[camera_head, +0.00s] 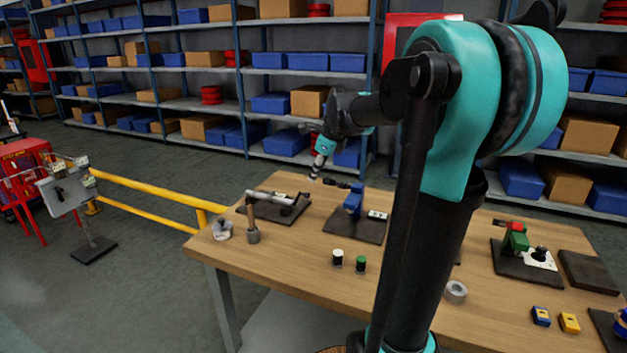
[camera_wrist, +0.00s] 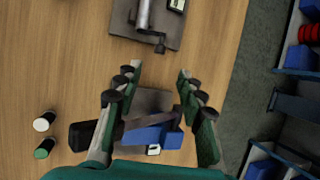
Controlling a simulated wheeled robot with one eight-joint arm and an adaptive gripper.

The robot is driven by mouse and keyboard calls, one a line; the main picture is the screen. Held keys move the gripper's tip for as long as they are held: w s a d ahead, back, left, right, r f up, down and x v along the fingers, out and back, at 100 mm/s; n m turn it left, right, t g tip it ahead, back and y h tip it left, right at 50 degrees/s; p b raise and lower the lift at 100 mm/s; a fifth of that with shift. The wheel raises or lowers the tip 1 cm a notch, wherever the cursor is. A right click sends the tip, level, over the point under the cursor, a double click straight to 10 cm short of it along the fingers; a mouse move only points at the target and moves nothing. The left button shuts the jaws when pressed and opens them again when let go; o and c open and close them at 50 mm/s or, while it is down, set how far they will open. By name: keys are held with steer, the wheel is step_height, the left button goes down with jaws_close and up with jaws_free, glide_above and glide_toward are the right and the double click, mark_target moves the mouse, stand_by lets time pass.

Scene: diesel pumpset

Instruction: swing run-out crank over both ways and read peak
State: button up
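A fixture with a silver shaft (camera_head: 272,197) sits on a dark plate at the far left of the table. Its shaft (camera_wrist: 143,14) and small dark crank end (camera_wrist: 160,45) show at the top of the wrist view, with a small readout (camera_wrist: 176,4) whose figures I cannot read. I take this for the run-out crank, but cannot be sure. My gripper (camera_wrist: 158,72) is open and empty, short of that fixture in the wrist view. A blue fixture (camera_wrist: 152,134) with a dark lever shows between its fingers, apparently below them. In the head view my gripper (camera_head: 319,163) hangs above the table.
A green fixture (camera_head: 516,240) is at right. A yellow rail (camera_head: 150,185) runs beyond the table's left.

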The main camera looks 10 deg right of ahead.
steer(key=shift+s+d+r, duration=0.1)
steer(key=shift+s+r, duration=0.1)
steer(key=shift+r, duration=0.3)
steer(key=w+d+r+m+g+y, duration=0.1)
steer(key=w+d+r+g+y, duration=0.25)
steer(key=w+d+r, duration=0.2)
steer(key=shift+g+h, duration=0.25)
steer(key=shift+h, duration=0.1)
steer(key=x, duration=1.1)
steer(key=s+x, duration=0.1)
steer(key=x, duration=0.5)
steer(key=shift+f, duration=0.4)
jaws_close()
